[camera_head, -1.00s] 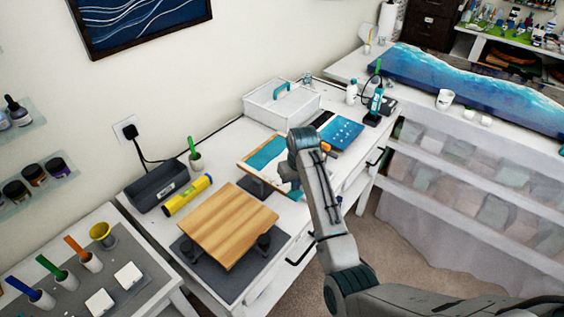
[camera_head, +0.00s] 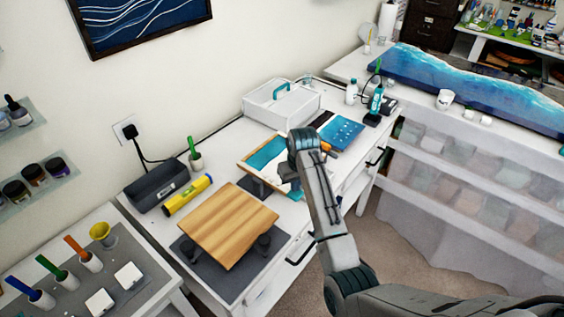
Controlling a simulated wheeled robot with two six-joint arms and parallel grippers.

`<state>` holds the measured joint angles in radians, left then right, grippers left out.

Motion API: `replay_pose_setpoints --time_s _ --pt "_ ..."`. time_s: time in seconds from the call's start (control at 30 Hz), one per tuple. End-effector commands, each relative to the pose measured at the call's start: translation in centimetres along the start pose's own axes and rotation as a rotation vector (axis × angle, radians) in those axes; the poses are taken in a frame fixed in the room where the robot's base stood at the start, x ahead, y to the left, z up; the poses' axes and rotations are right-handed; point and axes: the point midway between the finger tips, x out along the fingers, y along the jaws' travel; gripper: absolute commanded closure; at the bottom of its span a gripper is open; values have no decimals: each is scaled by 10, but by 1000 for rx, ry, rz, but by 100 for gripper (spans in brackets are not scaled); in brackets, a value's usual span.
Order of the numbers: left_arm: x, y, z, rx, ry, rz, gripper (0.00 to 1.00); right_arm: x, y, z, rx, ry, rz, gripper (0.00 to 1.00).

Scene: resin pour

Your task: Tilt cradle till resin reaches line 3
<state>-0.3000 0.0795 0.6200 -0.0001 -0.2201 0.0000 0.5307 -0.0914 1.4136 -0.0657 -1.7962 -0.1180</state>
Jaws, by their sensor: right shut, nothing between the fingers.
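A wood-framed tray with teal and white resin (camera_head: 262,157) sits tilted on a dark cradle stand (camera_head: 257,187) in the middle of the white bench. My right arm reaches in from the lower right and covers the tray's right part. My right gripper (camera_head: 293,187) is at the tray's near right edge, mostly hidden by my wrist. It is shut with nothing in its fingers; I cannot tell whether it touches the cradle. The numbered lines are too small to read. My left gripper is out of view.
A wooden board (camera_head: 228,225) on dark supports stands in front on a grey mat. A yellow level (camera_head: 187,195) and a dark box (camera_head: 157,185) lie to the left. A white bin (camera_head: 283,105) is behind. A blue panel (camera_head: 342,132) lies to the right.

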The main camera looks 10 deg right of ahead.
Motion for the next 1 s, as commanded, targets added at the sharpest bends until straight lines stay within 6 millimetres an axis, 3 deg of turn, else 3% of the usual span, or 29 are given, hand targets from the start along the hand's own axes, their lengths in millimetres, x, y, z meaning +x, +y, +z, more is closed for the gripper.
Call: replay_pose_setpoints --time_s 1.0 --pt "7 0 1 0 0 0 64 31 0 5 0 -1 0 100"
